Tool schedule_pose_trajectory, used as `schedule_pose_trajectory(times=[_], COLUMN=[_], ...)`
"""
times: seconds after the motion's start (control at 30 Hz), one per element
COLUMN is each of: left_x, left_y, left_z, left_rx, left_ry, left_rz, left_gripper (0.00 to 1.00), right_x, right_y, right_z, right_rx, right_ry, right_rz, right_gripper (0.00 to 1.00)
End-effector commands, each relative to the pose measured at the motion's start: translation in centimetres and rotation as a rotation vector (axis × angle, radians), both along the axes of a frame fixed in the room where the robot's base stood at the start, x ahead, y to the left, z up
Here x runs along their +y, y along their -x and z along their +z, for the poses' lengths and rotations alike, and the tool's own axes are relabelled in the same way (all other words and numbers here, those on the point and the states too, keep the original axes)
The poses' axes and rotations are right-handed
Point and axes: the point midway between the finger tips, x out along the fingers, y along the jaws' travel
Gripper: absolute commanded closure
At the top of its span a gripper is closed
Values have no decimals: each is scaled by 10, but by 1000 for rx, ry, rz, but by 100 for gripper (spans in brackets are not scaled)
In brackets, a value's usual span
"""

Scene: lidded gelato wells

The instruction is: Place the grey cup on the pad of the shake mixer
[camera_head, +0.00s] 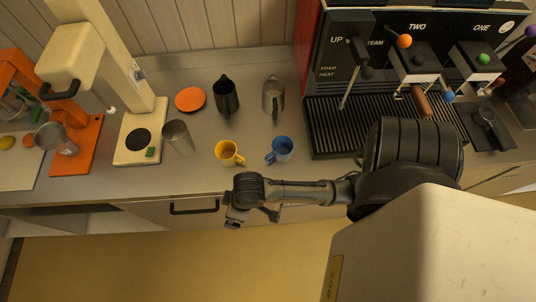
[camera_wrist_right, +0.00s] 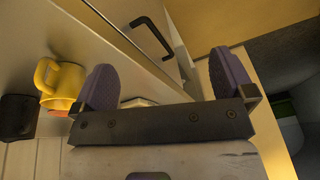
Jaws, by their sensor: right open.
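The grey cup (camera_head: 178,137) is a tall metal tumbler standing on the counter just right of the shake mixer's base. The cream shake mixer (camera_head: 105,50) stands at the left, with a round black pad (camera_head: 138,139) on its base; the pad is bare. My right gripper (camera_head: 240,216) is in front of the counter edge, below the yellow mug and apart from the cup. In the right wrist view its two purple fingers are wide apart with nothing held between them (camera_wrist_right: 165,80). The grey cup is not identifiable in that view. My left gripper is out of view.
A yellow mug (camera_head: 229,153), also in the right wrist view (camera_wrist_right: 62,84), and a blue mug (camera_head: 280,149) stand near the counter edge. Behind are an orange disc (camera_head: 190,99), a black pitcher (camera_head: 226,97) and a steel pitcher (camera_head: 273,97). A drawer handle (camera_head: 194,207) juts out below.

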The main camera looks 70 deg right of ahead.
Motion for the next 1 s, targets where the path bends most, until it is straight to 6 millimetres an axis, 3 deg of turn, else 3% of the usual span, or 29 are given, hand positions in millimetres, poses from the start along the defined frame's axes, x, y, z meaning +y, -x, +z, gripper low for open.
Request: schedule_pose_trajectory(times=[0.03, 0.1, 0.33, 0.5, 0.83, 1.0], left_x=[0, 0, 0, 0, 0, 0], left_y=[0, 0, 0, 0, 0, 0], left_z=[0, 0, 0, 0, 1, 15], left_rx=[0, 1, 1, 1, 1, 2], left_ry=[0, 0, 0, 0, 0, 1], left_rz=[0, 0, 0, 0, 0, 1], left_gripper=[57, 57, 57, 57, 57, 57], right_x=[-1, -6, -22, -26, -26, -26], right_y=[20, 41, 83, 92, 92, 92], right_z=[0, 3, 11, 14, 15, 29], right_rx=[-5, -17, -30, -31, -31, -30], right_ry=[7, 32, 105, 126, 126, 127], right_rz=[9, 25, 56, 64, 65, 65], right_gripper=[0, 0, 0, 0, 0, 0])
